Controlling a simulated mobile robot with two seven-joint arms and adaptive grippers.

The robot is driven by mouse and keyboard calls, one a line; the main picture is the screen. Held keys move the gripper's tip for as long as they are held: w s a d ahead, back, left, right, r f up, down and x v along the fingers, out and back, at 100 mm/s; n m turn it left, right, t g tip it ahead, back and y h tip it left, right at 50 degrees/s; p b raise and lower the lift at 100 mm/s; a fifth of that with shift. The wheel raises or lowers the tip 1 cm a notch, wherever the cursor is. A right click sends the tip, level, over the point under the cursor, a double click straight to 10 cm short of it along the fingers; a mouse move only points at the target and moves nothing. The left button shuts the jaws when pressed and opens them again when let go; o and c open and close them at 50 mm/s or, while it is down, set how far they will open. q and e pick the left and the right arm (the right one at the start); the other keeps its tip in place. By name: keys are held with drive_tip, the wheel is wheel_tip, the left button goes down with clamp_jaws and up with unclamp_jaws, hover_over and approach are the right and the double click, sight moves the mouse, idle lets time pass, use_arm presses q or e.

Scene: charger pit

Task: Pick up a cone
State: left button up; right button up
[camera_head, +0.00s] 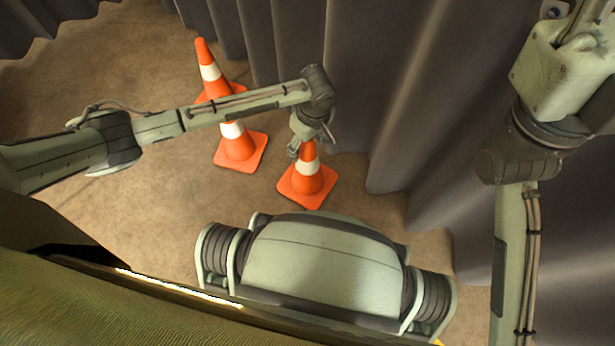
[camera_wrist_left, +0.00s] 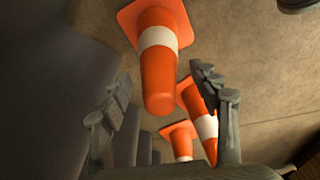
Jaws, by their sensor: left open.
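Three orange cones with white bands stand on the brown floor. The nearest cone (camera_head: 307,181) is at the middle of the head view, with its top partly hidden by my left gripper (camera_head: 304,147). A second cone (camera_head: 240,150) is left of it, its top hidden behind my left arm. A third cone (camera_head: 208,68) stands farther back. In the left wrist view my left gripper (camera_wrist_left: 165,108) is open and empty. The nearest cone (camera_wrist_left: 158,55) appears between its fingers, not gripped. Another cone (camera_wrist_left: 200,110) shows partly behind the right finger. My right gripper is out of view.
Dark grey curtains (camera_head: 420,90) hang behind and to the right of the cones, down to the floor. Bare floor (camera_head: 130,210) lies to the left of the cones. My right arm is at the right edge of the head view.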

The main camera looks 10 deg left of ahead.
use_arm(q)
drive_tip(key=shift+c, duration=0.5)
clamp_jaws()
